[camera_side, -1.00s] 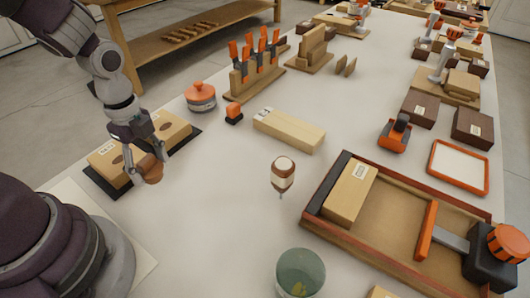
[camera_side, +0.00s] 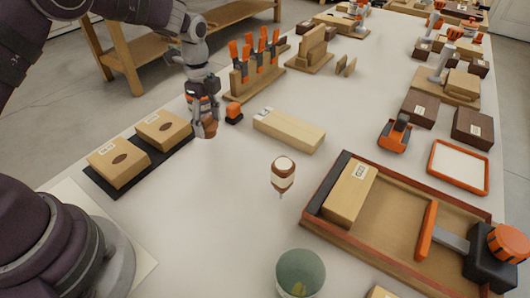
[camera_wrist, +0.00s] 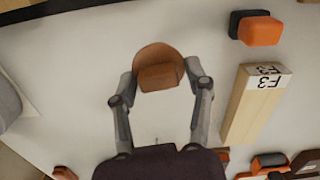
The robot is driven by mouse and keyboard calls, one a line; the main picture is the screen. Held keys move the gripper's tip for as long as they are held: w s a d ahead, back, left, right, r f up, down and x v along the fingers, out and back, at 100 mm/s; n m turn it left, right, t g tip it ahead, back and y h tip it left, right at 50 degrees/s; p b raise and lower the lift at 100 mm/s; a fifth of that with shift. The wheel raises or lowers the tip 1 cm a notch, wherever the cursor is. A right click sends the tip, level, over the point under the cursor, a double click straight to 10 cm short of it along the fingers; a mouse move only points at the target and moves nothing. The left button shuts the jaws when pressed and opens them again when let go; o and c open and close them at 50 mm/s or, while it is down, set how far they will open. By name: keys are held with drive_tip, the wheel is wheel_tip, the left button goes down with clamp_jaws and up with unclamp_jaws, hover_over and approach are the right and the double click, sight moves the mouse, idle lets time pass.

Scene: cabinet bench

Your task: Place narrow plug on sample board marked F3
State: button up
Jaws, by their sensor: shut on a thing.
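My gripper (camera_side: 205,126) is shut on a brown plug (camera_side: 207,130), held above the table in the side view. In the wrist view the plug (camera_wrist: 158,62) shows a round top with a raised block between my two fingertips (camera_wrist: 158,82). The sample board marked F3 (camera_side: 289,130) is a long pale wooden block lying to the right of my gripper. In the wrist view the board (camera_wrist: 250,108) lies right of the plug, its white F3 label at the upper end. The plug and board are apart.
A small orange block (camera_side: 233,113) stands between my gripper and the board. An orange jar is mostly hidden behind my gripper.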

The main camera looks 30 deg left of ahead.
sight(212, 122)
drive_tip(key=shift+w+f, duration=0.3)
drive_tip(key=shift+f, duration=0.5)
drive_tip(key=shift+w+f, duration=0.3)
drive_tip(key=shift+f, duration=0.5)
drive_tip(key=shift+f, duration=0.2)
drive_tip(key=o, duration=0.8)
drive_tip(key=r, duration=1)
drive_tip(key=shift+s+a+r, duration=0.15)
drive_tip(key=shift+a+r, duration=0.05)
drive_tip(key=s+r+n+t, duration=0.1)
drive_tip(key=s+r+n, duration=0.2)
drive_tip(key=s+d+r+n+t, duration=0.1)
drive_tip(key=s+r+n, duration=0.2)
drive_tip(key=r, duration=0.1)
drive_tip(key=s+d+r+n+t, duration=0.1)
drive_tip(key=s+r+n, duration=0.2)
drive_tip(key=shift+s+d+r, duration=0.15)
drive_tip(key=shift+s+r, duration=0.05)
drive_tip(key=shift+s, duration=0.05)
drive_tip(key=shift+o, duration=0.5)
drive_tip(key=s+f+n+t, duration=0.1)
drive_tip(key=s+n+t, duration=0.1)
drive_tip(key=s+n, duration=0.5)
drive_tip(key=shift+s+d+f+t, duration=0.15)
drive_tip(key=shift+s+d+t, duration=0.15)
drive_tip(key=shift+s, duration=0.1)
